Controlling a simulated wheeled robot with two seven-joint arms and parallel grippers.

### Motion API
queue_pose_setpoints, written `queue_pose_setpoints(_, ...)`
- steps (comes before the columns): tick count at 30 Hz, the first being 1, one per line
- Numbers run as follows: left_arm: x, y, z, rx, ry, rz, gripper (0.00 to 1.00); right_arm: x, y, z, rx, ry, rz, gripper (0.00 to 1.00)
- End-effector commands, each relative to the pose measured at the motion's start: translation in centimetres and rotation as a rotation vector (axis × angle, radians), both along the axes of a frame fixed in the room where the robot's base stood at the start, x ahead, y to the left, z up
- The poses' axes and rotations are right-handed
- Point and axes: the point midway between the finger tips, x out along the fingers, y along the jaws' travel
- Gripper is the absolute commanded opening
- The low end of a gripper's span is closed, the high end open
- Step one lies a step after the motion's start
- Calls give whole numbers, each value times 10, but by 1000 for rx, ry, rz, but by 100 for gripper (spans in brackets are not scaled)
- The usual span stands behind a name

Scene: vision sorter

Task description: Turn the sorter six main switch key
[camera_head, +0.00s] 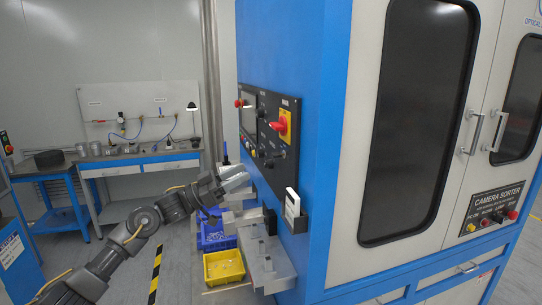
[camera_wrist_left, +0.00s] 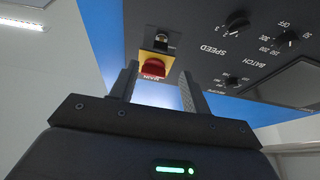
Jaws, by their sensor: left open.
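The main switch is a red knob (camera_head: 274,126) on a yellow plate (camera_head: 284,126), at the right of the sorter's black control panel (camera_head: 270,110). In the left wrist view the red knob (camera_wrist_left: 152,66) shows beyond the fingertips, above the word MAIN, which appears upside down. My left gripper (camera_head: 238,178) is open and empty, below and left of the knob in the head view. In the left wrist view its two fingers (camera_wrist_left: 158,86) stand apart, with the knob seen between their tips and not touched. My right gripper is not in view.
Grey metal chutes (camera_head: 268,262), a blue bin (camera_head: 214,242) and a yellow bin (camera_head: 224,279) stand below the panel. A white card in a black holder (camera_head: 292,208) sticks out of the blue cabinet side. A SPEED dial (camera_wrist_left: 236,24) sits beside the switch.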

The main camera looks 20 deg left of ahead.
Motion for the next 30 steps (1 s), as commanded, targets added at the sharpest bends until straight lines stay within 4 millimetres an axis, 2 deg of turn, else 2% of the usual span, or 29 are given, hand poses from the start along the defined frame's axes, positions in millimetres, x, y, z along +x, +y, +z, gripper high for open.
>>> queue_pose_setpoints(6,18,-29,20,-1,0,0,47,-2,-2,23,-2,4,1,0)
queue_pose_setpoints(15,43,-67,37,0,1,2,47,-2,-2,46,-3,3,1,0)
queue_pose_setpoints(21,50,-78,40,0,-1,4,47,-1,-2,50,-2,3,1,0)
queue_pose_setpoints(30,51,-79,39,0,-1,4,46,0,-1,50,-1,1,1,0)
